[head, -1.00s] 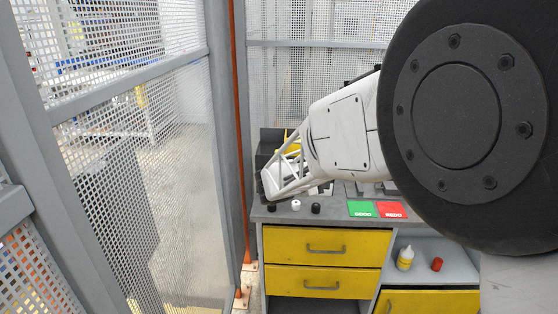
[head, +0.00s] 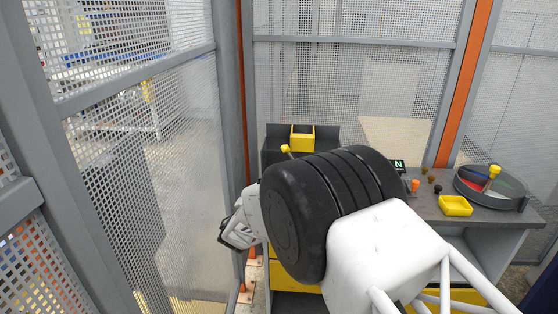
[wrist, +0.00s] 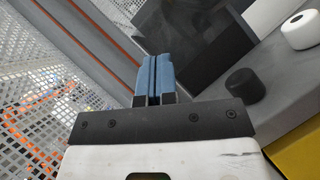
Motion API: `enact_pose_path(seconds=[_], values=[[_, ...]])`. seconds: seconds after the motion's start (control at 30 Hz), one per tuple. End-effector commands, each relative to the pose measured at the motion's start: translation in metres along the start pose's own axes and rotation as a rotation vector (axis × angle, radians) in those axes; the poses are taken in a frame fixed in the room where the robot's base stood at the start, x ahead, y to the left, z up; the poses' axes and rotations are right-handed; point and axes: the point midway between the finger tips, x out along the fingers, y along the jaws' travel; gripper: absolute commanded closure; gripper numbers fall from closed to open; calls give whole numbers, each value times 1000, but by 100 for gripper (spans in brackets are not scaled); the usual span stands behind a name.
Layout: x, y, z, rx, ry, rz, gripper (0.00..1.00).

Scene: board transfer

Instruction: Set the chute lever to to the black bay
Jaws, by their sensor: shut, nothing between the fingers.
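A lever with a yellow knob (head: 286,149) stands in front of a dark box-like unit (head: 275,139) at the back left of the bench. A yellow open-topped bin (head: 303,139) sits at that unit's right side. My arm hides the lever's lower part and much of the unit's front. My gripper (head: 229,238) is left of the bench, apart from the lever. In the wrist view its blue fingers (wrist: 152,80) are together and empty, and a dark open-topped container (wrist: 205,45) lies beyond them. No lever shows clearly in the wrist view.
A round tray (head: 518,190) with coloured sectors and a yellow-knobbed handle (head: 494,171) is at the bench's right. A black cap (wrist: 245,85) and a white cap (wrist: 302,31) stand near my gripper. Mesh fencing (head: 150,180) closes the left.

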Motion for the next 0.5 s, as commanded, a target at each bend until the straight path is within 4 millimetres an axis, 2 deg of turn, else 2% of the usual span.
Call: enact_pose_path(seconds=[0.5], values=[[2, 0, -1, 0, 0, 3, 100]])
